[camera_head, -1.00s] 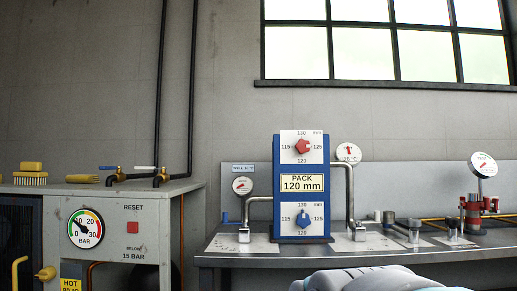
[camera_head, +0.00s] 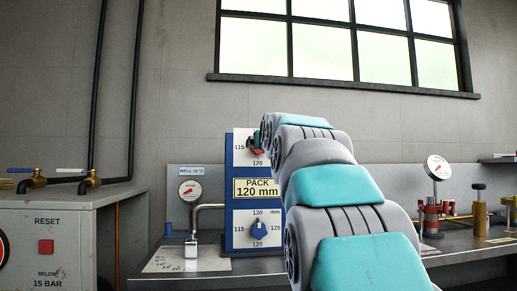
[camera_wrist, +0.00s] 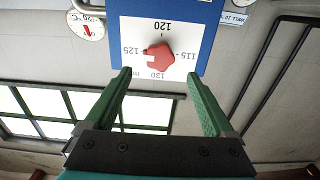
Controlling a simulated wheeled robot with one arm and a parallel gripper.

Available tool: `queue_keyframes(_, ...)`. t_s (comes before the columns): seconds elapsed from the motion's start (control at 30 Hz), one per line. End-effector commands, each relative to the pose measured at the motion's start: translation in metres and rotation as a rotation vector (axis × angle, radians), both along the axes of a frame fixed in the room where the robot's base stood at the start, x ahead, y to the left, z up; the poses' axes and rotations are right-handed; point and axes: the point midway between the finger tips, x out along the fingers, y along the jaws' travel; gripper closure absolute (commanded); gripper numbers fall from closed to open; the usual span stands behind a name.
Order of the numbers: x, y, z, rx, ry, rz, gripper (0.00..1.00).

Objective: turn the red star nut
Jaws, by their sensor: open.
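The red star nut (camera_wrist: 158,55) sits on the upper white dial plate (camera_wrist: 184,32) of the blue pack panel (camera_wrist: 208,20). In the wrist view the plate appears upside down, with numbers 115 to 130 around the nut. My gripper (camera_wrist: 159,75) is open, its green fingers spread wider than the nut. The nut lies beyond the fingertips, between their lines, and nothing is held. In the head view my arm reaches up to the panel; the red nut (camera_head: 256,151) is mostly hidden behind its end, and I cannot tell there whether anything touches.
A blue star nut (camera_head: 258,228) sits on the lower dial, below the PACK 120 mm label (camera_head: 258,189). A bent pipe (camera_head: 207,208) and a gauge (camera_head: 190,190) stand left of the panel. A red-based gauge (camera_head: 438,168) stands right, on the bench.

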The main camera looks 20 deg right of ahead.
Motion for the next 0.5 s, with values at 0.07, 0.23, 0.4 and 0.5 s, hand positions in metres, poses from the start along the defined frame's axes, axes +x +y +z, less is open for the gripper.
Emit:
queue_keyframes(0.07, 0.002, -0.001, 0.001, -0.001, -0.002, -0.001, 0.12)
queue_keyframes(0.23, 0.012, -0.004, -0.001, 0.001, 0.004, 0.0, 0.12)
queue_keyframes(0.4, 0.027, -0.008, 0.0, 0.001, 0.002, 0.001, 0.12)
queue_keyframes(0.5, 0.039, -0.012, -0.001, 0.001, 0.004, 0.0, 0.12)
